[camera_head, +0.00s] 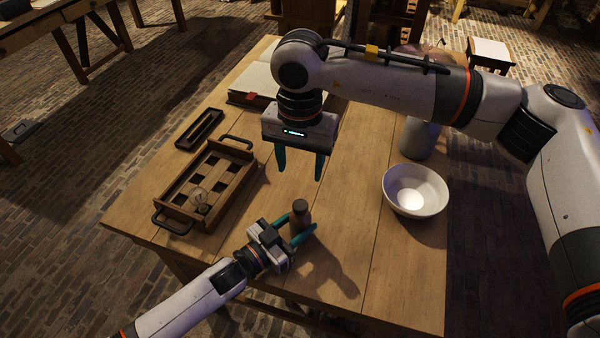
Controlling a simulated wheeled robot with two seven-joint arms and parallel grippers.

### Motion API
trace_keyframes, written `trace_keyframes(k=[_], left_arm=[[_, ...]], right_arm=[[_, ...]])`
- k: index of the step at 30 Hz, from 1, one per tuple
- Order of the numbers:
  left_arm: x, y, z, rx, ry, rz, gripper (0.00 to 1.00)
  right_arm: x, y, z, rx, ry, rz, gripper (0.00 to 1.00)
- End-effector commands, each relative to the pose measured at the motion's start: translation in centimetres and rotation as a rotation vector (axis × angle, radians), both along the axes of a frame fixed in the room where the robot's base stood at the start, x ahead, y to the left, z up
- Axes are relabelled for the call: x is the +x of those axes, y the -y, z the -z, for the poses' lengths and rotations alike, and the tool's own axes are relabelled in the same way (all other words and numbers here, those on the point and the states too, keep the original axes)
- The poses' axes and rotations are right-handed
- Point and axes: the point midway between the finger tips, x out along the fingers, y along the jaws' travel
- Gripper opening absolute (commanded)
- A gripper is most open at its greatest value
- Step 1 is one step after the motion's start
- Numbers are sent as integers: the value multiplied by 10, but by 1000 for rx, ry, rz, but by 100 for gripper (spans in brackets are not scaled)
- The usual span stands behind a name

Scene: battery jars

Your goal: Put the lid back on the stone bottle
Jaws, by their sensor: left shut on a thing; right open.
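The stone bottle (300,217), small, dark brown and narrow-necked, stands upright near the front middle of the table. My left gripper (299,229) is shut around its body, with one teal finger on each side. My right gripper (300,174) is open and empty, pointing down above the table, higher than the bottle and behind it in the picture. I cannot make out a separate lid, nor tell whether the bottle's top is capped or bare.
A wooden tray (171,212) with compartments, holding a small glassy object (201,203), is at left. Behind it are a dark narrow tray (200,129) and an open book (257,79). A white bowl (430,206) and grey vessel (418,140) stand right. The front right table is clear.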

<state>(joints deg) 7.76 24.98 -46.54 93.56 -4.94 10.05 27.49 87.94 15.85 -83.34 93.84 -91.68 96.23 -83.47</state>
Motion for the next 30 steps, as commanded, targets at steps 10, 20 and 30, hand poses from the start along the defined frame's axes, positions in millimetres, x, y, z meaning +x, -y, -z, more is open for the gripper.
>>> trace_keyframes(k=[10, 20, 30], left_arm=[[0, 0, 0, 1, -1, 0, 51], [0, 0, 0, 0, 0, 0, 68], [-26, -29, 2, 4, -3, 0, 68]], right_arm=[[0, 0, -2, 0, 0, 0, 54], [0, 0, -2, 0, 0, 0, 54], [0, 0, -1, 0, -1, 0, 54]])
